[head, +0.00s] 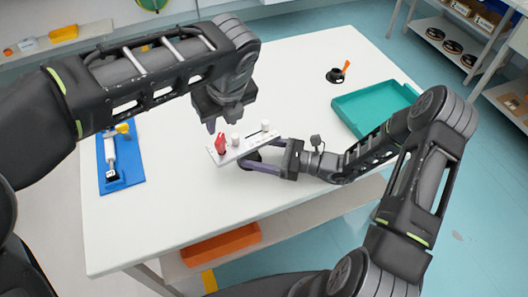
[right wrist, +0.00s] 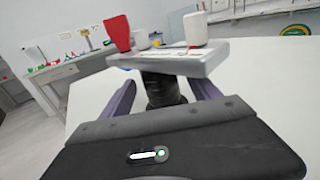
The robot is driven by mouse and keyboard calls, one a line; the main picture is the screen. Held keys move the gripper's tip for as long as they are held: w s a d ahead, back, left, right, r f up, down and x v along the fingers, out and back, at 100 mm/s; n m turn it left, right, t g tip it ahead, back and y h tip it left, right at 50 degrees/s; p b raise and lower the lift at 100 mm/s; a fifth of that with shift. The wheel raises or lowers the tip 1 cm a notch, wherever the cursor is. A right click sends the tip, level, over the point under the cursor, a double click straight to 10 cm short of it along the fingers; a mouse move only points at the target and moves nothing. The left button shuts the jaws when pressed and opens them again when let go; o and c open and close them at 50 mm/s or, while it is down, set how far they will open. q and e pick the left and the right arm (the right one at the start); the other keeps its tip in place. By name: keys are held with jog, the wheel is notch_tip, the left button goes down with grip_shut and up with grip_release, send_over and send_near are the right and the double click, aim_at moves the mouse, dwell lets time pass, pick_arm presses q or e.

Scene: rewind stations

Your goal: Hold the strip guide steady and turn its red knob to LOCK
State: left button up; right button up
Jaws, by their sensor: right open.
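The strip guide is a pale bar (head: 243,146) on a dark post, standing on the white table. Its red knob (head: 221,143) is at the left end, with two white knobs along the bar. In the right wrist view the bar (right wrist: 180,60) sits on the black post (right wrist: 162,90). My right gripper (right wrist: 164,90) is open, its purple fingers on either side of the post with gaps visible; it comes in from the right in the head view (head: 258,172). My left gripper (head: 222,118) hangs above the red knob, apart from it, pointing down; its finger gap is mostly hidden.
A blue board (head: 125,172) with a white and yellow tool lies at the table's left. A teal tray (head: 372,106) is at the right. A small black holder (head: 335,76) with an orange piece stands at the back. The table (head: 150,225) is clear in front.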

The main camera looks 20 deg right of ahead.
aim_at(238, 148)
jog(key=x, duration=0.5)
jog(key=shift+w+a, duration=0.1)
jog(key=shift+c, duration=0.4)
grip_shut()
dwell(0.4)
